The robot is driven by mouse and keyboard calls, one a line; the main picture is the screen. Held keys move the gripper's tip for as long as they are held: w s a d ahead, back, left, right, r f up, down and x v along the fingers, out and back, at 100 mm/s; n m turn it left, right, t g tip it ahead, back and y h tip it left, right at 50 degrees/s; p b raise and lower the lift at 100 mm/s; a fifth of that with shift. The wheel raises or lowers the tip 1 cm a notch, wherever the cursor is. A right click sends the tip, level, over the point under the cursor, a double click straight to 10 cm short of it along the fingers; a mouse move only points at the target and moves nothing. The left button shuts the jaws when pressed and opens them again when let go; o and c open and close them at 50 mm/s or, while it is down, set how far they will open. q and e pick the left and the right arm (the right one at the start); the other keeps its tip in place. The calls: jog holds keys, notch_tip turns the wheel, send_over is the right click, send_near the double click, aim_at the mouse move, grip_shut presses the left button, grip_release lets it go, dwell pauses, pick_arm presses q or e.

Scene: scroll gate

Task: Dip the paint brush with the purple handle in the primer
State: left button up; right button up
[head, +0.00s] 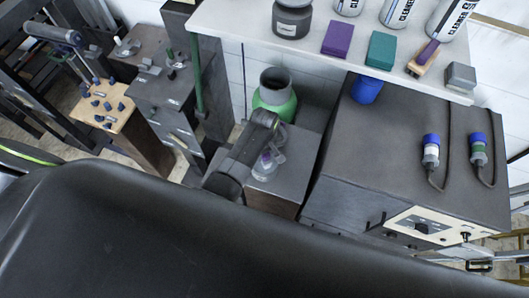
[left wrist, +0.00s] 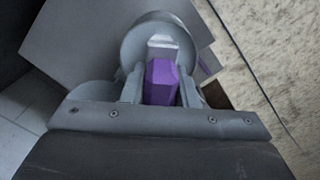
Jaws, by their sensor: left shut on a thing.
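My left gripper (head: 277,148) is shut on a paint brush with a purple handle (left wrist: 161,82). In the left wrist view, the handle sits between the two fingers (left wrist: 160,92), with a pale section (left wrist: 162,46) beyond it. A round grey container (left wrist: 133,48) lies behind the brush in that view. The brush end appears over or in it; I cannot tell how deep. In the head view, a pale, clear-looking jar (head: 264,167) stands on the low grey cabinet just below my left gripper. My right gripper is not in view.
A green container with a dark open top (head: 275,92) stands behind the cabinet (head: 288,183). A white shelf (head: 240,22) above holds bottles, purple and teal blocks, and a wooden item with a purple part (head: 424,59). A large dark machine (head: 415,115) stands to the right.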

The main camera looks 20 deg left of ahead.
pick_arm(q)
jog(key=shift+w+r+p, duration=0.1)
jog(key=shift+r+p, duration=0.35)
jog(key=shift+r, duration=2.85)
